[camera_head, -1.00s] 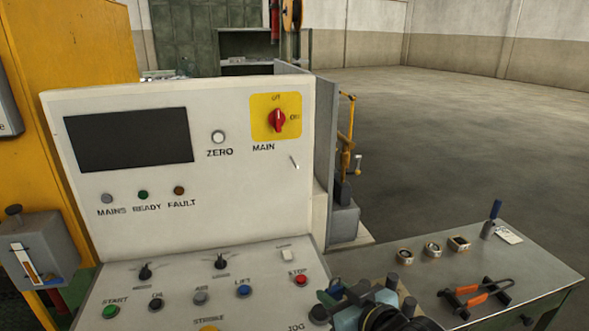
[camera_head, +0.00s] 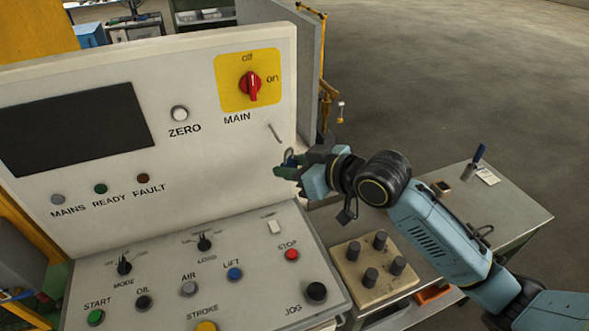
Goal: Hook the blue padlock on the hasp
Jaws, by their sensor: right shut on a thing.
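My right gripper (camera_head: 287,170) comes in from the right and is shut on the blue padlock (camera_head: 290,160). Only a little blue and the curved metal shackle show above the fingers; the rest is hidden by them. The hasp (camera_head: 274,132) is a small slanted metal piece on the white panel face, below and right of the yellow MAIN switch plate. In the picture the padlock is just below and slightly right of the hasp, and the two look apart. I cannot tell the depth between them. My left gripper is out of view.
The red MAIN switch (camera_head: 250,86) is above the hasp. The sloping button desk (camera_head: 205,270) lies below. A block with several dark pegs (camera_head: 375,262) stands right of it, under my right arm. A grey side table (camera_head: 510,205) with a blue-handled tool (camera_head: 479,155) is at the right.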

